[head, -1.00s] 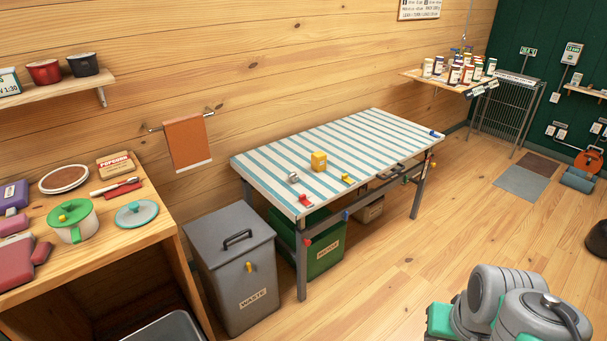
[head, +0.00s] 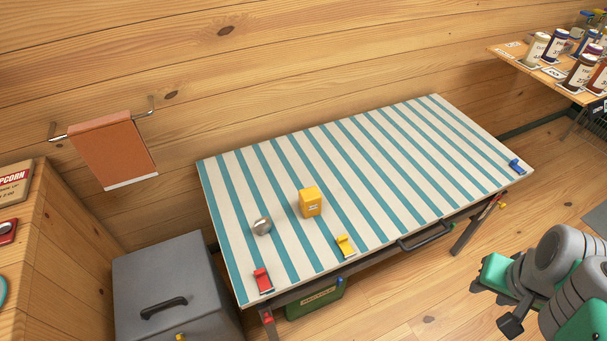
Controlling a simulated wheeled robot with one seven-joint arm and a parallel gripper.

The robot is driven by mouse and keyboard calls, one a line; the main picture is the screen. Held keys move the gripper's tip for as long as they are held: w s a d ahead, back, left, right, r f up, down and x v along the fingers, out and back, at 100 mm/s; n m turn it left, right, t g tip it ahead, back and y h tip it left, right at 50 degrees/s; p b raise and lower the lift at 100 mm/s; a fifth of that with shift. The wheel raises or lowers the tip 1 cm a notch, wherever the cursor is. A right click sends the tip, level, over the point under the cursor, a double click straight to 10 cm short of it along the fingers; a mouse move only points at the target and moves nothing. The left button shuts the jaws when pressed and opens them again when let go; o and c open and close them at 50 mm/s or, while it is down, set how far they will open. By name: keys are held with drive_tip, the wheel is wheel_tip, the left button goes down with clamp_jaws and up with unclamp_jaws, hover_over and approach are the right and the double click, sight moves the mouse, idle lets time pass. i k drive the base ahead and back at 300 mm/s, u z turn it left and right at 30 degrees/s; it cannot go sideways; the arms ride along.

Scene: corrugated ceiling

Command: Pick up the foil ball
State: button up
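The foil ball (head: 262,227) is a small silver-grey crumpled ball. It rests on the left part of the striped table (head: 390,180), which has white and teal stripes. A yellow block-shaped container (head: 310,202) stands just to its right, apart from it. My arm shows at the lower right edge, well away from the ball and off the table's front right corner. A dark end piece shows at its lower left, but I cannot make out my gripper's fingers or whether they hold anything.
A red clamp (head: 262,280), a yellow clamp (head: 345,246) and a blue clamp (head: 517,166) sit along the table's near and right edges. A shelf with jars (head: 540,60) is at the upper right. Most of the tabletop is clear.

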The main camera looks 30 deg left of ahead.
sight(263, 226)
drive_tip(key=i, duration=1.15)
drive_tip(key=u, duration=4.5)
drive_tip(key=i, duration=0.5)
drive_tip(key=u, duration=0.05)
